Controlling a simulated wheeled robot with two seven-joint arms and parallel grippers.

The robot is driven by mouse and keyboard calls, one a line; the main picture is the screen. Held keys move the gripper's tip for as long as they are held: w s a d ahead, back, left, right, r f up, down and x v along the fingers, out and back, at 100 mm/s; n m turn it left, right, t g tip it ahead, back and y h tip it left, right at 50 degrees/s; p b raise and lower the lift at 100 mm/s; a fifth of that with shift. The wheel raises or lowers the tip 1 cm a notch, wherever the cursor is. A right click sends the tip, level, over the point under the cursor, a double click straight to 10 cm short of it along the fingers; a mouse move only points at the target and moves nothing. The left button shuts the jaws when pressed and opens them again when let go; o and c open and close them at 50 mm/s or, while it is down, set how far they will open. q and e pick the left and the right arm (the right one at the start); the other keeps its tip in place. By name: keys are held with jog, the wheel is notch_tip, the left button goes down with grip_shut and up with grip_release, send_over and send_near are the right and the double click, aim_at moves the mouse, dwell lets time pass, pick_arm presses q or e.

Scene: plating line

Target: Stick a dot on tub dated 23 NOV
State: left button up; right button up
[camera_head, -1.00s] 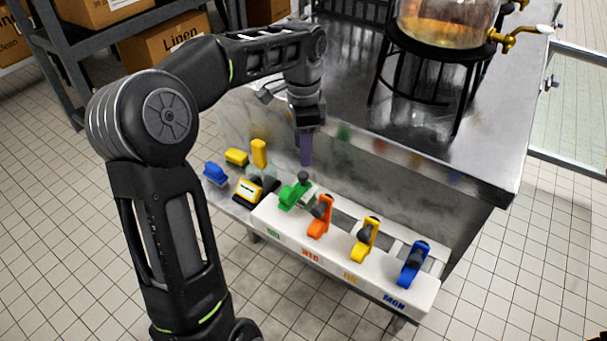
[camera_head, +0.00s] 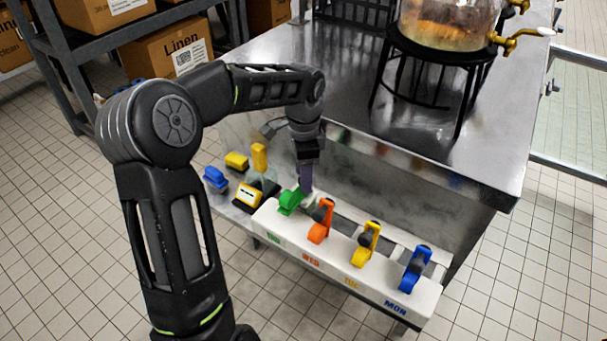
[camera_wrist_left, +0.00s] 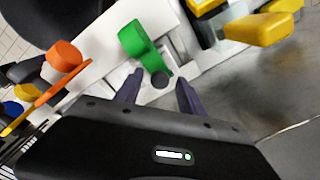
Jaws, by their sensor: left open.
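My left gripper (camera_head: 305,186) is pointing down at the green dot dispenser (camera_head: 288,202), at the left end of the white dispenser rack (camera_head: 350,268). In the left wrist view its two purple-grey fingers (camera_wrist_left: 160,79) are open. The green dispenser (camera_wrist_left: 135,42) lies just beyond the fingertips, with its dark round knob (camera_wrist_left: 160,79) between them in the picture; contact cannot be told. Orange (camera_head: 319,226), yellow (camera_head: 364,245) and blue (camera_head: 414,270) dispensers stand to its right. No tub dated 23 NOV can be made out. My right gripper is not in view.
Left of the rack are a yellow-and-black device (camera_head: 249,196), a blue block (camera_head: 215,178) and yellow items (camera_head: 259,157). The steel table (camera_head: 350,70) rises behind, with a glass drink dispenser (camera_head: 450,25) on a black stand. Boxed shelving (camera_head: 75,60) stands at back left.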

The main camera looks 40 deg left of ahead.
pick_arm(q)
grip_shut()
dwell(0.5)
dwell(0.9)
